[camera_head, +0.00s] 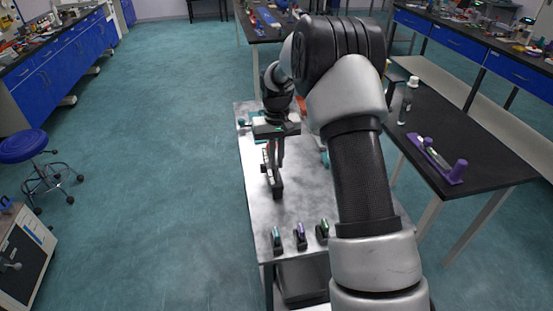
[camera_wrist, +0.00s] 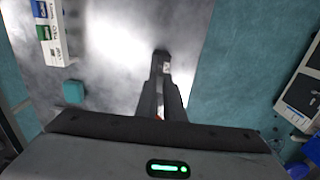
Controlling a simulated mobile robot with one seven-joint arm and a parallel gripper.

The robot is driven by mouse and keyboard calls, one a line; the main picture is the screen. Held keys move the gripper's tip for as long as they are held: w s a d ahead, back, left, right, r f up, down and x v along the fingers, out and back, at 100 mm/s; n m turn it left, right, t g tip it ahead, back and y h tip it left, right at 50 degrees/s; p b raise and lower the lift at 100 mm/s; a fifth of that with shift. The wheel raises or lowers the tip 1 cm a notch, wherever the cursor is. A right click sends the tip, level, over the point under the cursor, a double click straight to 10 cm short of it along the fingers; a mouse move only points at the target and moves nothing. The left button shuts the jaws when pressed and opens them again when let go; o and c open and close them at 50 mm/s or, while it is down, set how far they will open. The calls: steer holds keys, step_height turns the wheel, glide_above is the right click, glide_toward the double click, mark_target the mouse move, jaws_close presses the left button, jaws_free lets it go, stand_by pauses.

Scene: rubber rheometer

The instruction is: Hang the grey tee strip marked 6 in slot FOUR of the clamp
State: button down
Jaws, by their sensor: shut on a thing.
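My gripper (camera_head: 275,152) is over the left part of the table, shut on a dark grey strip (camera_head: 275,184). In the wrist view the strip (camera_wrist: 161,60) sticks out past the fingers (camera_wrist: 160,98) and carries a small pale mark, too small to read. A white labelled piece (camera_wrist: 53,42) with blue and green parts stands at the upper left of the wrist view, apart from my gripper. It may be the clamp; its labels are too small to read. My arm covers that part of the table in the head view.
The marbled table (camera_head: 255,215) has bare room around my gripper. Several small dark pieces with green and purple tops, one of them purple (camera_head: 300,236), stand at its near edge. A teal block (camera_wrist: 73,92) lies left of my gripper in the wrist view.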

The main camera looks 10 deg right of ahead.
mark_target(276, 174)
steer(key=shift+f+b, duration=1.5)
steer(key=shift+f, duration=1.3)
steer(key=c, duration=1.8)
jaws_free()
steer(key=shift+r, duration=0.1)
steer(key=shift+r+p, duration=1.95)
steer(key=shift+r, duration=1.05)
